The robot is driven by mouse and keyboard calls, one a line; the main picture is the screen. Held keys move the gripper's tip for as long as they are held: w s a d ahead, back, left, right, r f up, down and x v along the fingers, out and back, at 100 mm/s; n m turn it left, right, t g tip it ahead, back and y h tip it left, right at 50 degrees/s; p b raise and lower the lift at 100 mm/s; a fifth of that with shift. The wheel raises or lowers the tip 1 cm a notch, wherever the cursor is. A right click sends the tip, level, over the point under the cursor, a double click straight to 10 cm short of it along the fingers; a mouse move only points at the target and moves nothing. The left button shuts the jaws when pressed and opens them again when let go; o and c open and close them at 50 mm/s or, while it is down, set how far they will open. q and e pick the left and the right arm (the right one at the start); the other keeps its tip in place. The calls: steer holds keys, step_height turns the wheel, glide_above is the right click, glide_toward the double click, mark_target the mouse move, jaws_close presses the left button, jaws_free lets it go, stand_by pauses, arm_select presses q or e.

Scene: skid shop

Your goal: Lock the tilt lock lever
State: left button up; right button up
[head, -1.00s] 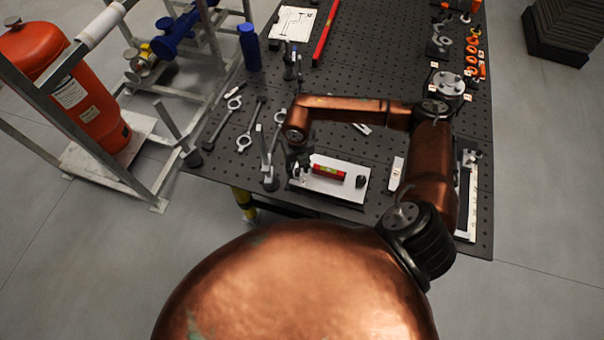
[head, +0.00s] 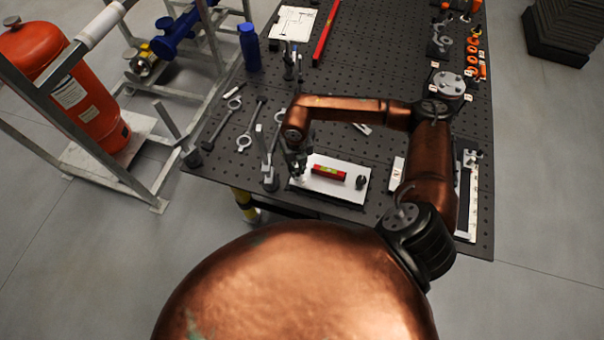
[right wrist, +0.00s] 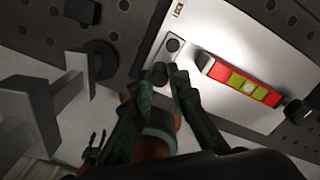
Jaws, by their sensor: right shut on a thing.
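The tilt lock lever (right wrist: 166,53) is a short grey bar with a dark pivot and a dark knob at its lower end in the right wrist view. It lies at the edge of a white plate (right wrist: 240,42), beside a LOCK label (right wrist: 178,10). My right gripper (right wrist: 166,76) has its dark green fingers closed around the knob. In the head view my right gripper (head: 297,160) is at the left end of the white plate (head: 350,186), and the lever is too small to make out. My left gripper is not in view.
A red spirit level with a yellow-green vial (head: 328,173) lies on the plate, with a black knob (head: 361,182) to its right. Wrenches (head: 252,125) and grey upright posts (right wrist: 68,88) stand or lie left of the plate on the perforated black table (head: 350,82).

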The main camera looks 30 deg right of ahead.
steer(key=shift+w+a, duration=0.1)
steer(key=shift+w, duration=0.35)
steer(key=shift+w+a+b, duration=0.15)
steer(key=shift+w+b, duration=0.1)
steer(key=shift+b, duration=0.15)
steer(key=shift+w+a+b, duration=0.1)
steer(key=shift+w+b, duration=0.2)
steer(key=shift+b, duration=0.05)
steer(key=shift+w, duration=0.2)
